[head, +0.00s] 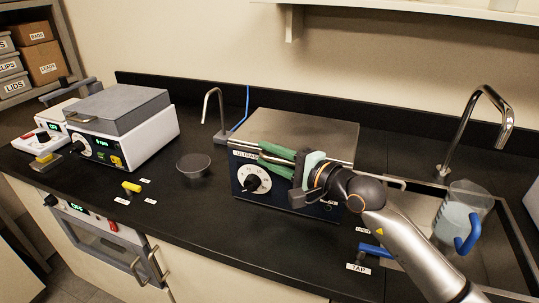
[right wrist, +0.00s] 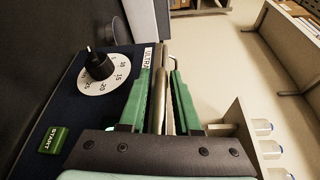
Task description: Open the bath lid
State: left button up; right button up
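The ultrasonic bath (head: 246,190) stands on the black counter at the centre of the head view, with a dark front, a dial and a label starting "ULTRA". Its flat steel lid (head: 310,128) lies shut on top. A steel handle bar runs along the lid's front; it also shows in the right wrist view (right wrist: 160,85). My right gripper (head: 262,154) is at this bar, its green fingers on either side of it. A narrow gap seems to show beside the bar, so the fingers look open around it. The gripper hides the bath's front right. My left gripper is out of view.
A white instrument with a grey lid (head: 120,105) stands at the left. A round dish (head: 193,165) and a yellow piece (head: 131,187) lie between it and the bath. At the right are a sink tap (head: 487,110), a jug (head: 462,212) and a blue tap lever (head: 372,249).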

grip_shut()
dwell(1.1)
